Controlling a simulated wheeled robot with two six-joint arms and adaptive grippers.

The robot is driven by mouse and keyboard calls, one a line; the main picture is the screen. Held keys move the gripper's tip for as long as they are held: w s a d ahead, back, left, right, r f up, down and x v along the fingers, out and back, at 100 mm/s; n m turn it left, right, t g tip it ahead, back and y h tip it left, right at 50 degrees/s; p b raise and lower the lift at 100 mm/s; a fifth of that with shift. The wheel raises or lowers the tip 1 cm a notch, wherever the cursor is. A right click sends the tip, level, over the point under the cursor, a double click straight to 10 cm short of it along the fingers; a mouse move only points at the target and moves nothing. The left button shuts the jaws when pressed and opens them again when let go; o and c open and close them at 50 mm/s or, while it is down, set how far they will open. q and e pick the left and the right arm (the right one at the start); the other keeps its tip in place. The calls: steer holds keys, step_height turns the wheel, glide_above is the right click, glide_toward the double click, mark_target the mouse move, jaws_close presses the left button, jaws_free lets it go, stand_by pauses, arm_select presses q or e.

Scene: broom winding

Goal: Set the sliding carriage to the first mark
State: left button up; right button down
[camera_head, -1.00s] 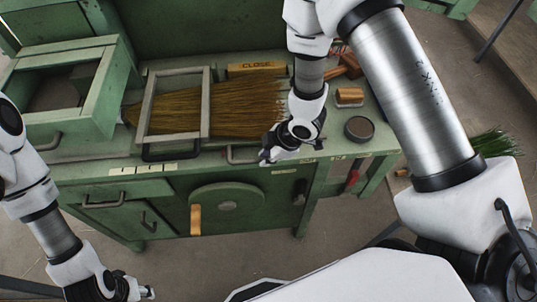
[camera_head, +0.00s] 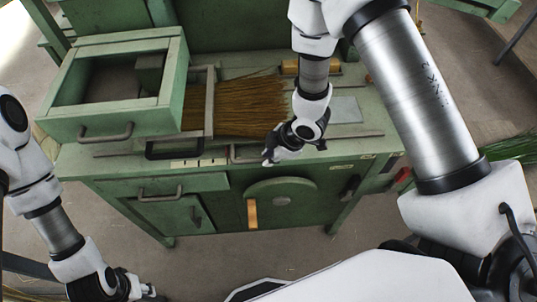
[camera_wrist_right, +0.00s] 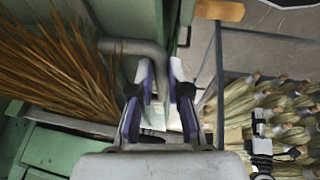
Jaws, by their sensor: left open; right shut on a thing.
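The sliding carriage is a grey frame (camera_head: 209,102) around a bundle of brown bristles (camera_head: 248,106), with its left part behind the green box. A black handle (camera_head: 175,149) sits at its front. My right gripper (camera_head: 268,157) is shut on a grey bar handle at the bench front; in the right wrist view the handle (camera_wrist_right: 132,46) runs down between the fingers (camera_wrist_right: 160,95). A pale label with marks (camera_head: 198,162) lies on the bench edge below the black handle; which mark lines up is too small to tell. My left gripper (camera_head: 150,292) is open and empty at the bottom left.
The green open box (camera_head: 75,128) stands on the bench's left and overlaps the carriage. A wheel with an orange grip (camera_head: 252,213) and drawer handles project from the bench front. A grey plate (camera_head: 345,109) lies right of my wrist. Straw bundles (camera_wrist_right: 270,110) lie at the right wrist view's right.

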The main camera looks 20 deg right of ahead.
steer(key=c, duration=1.1)
jaws_free()
steer(key=shift+c, duration=0.2)
steer(key=shift+r, duration=0.1)
steer(key=v, duration=1.2)
